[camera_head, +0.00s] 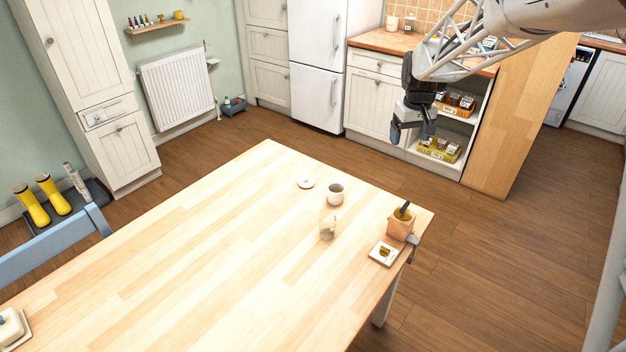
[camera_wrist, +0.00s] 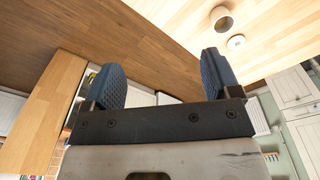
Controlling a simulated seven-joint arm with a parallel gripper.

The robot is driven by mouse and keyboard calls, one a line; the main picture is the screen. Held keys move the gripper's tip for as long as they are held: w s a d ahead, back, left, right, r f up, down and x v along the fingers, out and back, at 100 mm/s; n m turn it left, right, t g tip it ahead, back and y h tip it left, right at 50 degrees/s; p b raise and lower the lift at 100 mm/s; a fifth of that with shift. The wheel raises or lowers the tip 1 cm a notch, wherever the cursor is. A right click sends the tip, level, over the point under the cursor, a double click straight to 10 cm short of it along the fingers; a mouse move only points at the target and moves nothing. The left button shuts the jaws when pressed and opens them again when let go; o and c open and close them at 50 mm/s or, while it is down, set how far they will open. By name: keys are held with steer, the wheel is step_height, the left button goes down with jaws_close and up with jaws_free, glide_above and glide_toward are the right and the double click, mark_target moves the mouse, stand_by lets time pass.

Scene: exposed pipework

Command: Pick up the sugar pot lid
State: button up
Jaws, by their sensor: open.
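The sugar pot lid appears to be the small white disc (camera_head: 306,183) lying on the wooden table (camera_head: 200,240), near its far edge. A small whitish pot (camera_head: 335,195), open at the top, stands just right of it and apart from it. In the wrist view the lid (camera_wrist: 236,42) and the pot (camera_wrist: 222,20) show at the upper right, beyond the fingers. My gripper (camera_head: 412,130) is open and empty, raised beyond the table's far right side, well away from the lid. Its two dark fingers (camera_wrist: 160,78) stand apart in the wrist view.
A terracotta pot (camera_head: 400,224) and a small white dish (camera_head: 384,253) are at the table's right edge. A butter dish (camera_head: 12,328) sits at the near left. Much of the table's middle is clear.

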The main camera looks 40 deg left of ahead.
steer(key=w+a+f+n, duration=0.1)
steer(key=a+f, duration=0.4)
steer(key=a, duration=0.4)
steer(key=a+f+n, duration=0.2)
steer(key=a+f, duration=0.3)
steer(key=a, duration=0.4)
steer(key=n, duration=0.2)
glide_above(307, 177)
steer(key=shift+g, duration=0.3)
step_height(307, 177, down, 12)
steer(key=shift+f, duration=0.1)
steer(key=shift+f, duration=1.15)
steer(key=shift+f, duration=0.1)
steer(key=shift+a+f, duration=0.1)
steer(key=shift+f, duration=2.45)
steer(key=shift+c, duration=0.5)
